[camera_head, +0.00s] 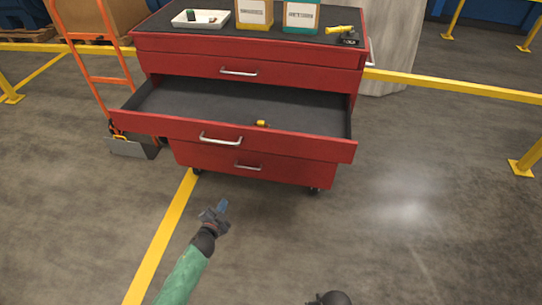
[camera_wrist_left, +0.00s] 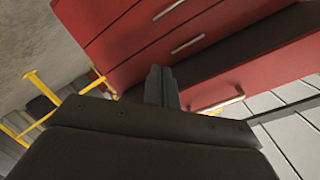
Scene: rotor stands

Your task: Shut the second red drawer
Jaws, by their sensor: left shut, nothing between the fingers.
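A red tool cabinet (camera_head: 190,62) on casters stands ahead of me. One of its drawers (camera_head: 285,144) is pulled far out, below a shut drawer with a silver handle (camera_head: 238,72); another shut drawer (camera_head: 247,167) is under it. The open drawer has a silver handle (camera_head: 220,140) and a small yellow item (camera_head: 262,124) inside. My left gripper (camera_head: 222,206) is shut and empty, low in front of the open drawer and apart from it. In the left wrist view its fingers (camera_wrist_left: 161,84) are together, with red drawer fronts beyond. My right gripper cannot be made out; only a dark part shows at the bottom edge.
On the cabinet top are a white tray (camera_head: 200,19), a yellow bin (camera_head: 254,14), a teal bin (camera_head: 301,16) and a yellow tool (camera_head: 340,30). Floor in front is clear.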

